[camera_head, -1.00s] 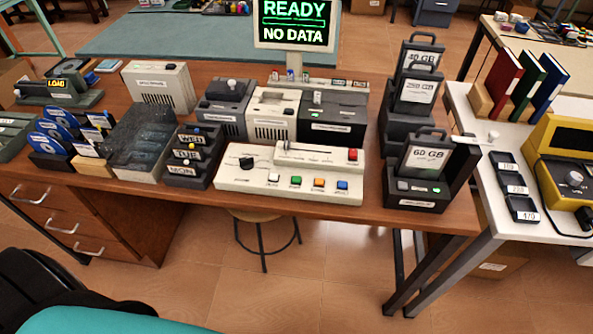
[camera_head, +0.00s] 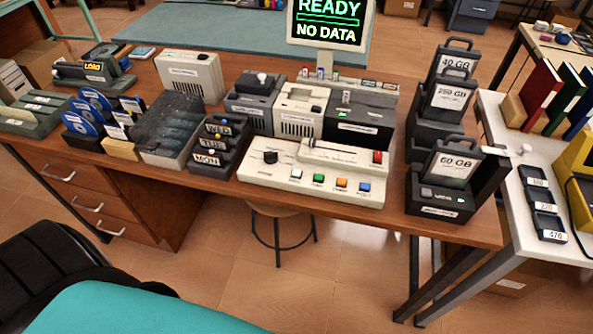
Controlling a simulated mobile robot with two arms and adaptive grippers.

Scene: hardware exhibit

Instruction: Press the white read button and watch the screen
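The white button (camera_head: 292,176) is the leftmost in a row of coloured buttons along the front of a cream control panel (camera_head: 255,177) on the wooden desk. Green, orange and blue buttons sit to its right. A black knob, a slider and a red button are also on the panel. Nothing touches the white button. The screen (camera_head: 331,34) stands behind the panel and reads "READY" and "NO DATA" in bright letters; its top edge is cut off. Neither of my grippers is in view.
Drive units (camera_head: 441,203) with labelled cartridges stand right of the panel. Small labelled drawers (camera_head: 212,160) stand close on its left. A stool (camera_head: 281,236) is under the desk. A black chair-like shape (camera_head: 50,262) and a teal surface (camera_head: 150,312) fill the lower left. Floor in front is clear.

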